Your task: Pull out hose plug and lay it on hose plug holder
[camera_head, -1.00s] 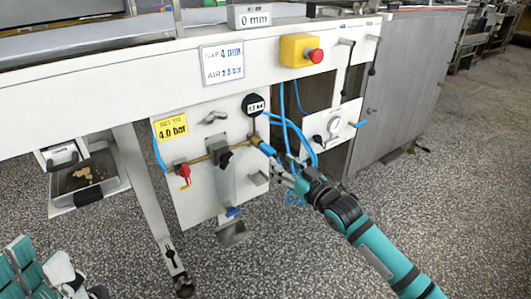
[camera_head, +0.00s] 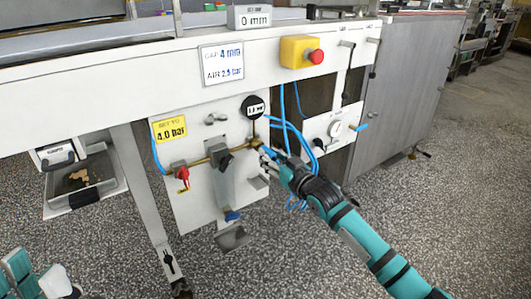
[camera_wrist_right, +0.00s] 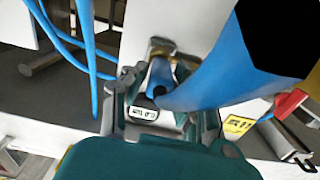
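The blue hose plug (camera_head: 266,151) sits at the right end of the brass pipe (camera_head: 240,147) on the white panel. My right gripper (camera_head: 272,158) is at the plug, coming from the lower right. In the right wrist view the blue plug (camera_wrist_right: 160,78) lies between the two fingers (camera_wrist_right: 160,98), which stand apart with a gap visible on each side. The fingers partly hide the plug in the head view. A small grey bracket (camera_head: 258,182) juts from the panel below the plug; I cannot tell whether it is the hose plug holder.
Blue hoses (camera_head: 312,150) loop close to my right gripper. A red valve handle (camera_head: 182,174) and a hanging filter bowl (camera_head: 224,186) are left of it. The floor (camera_head: 410,225) in front is clear.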

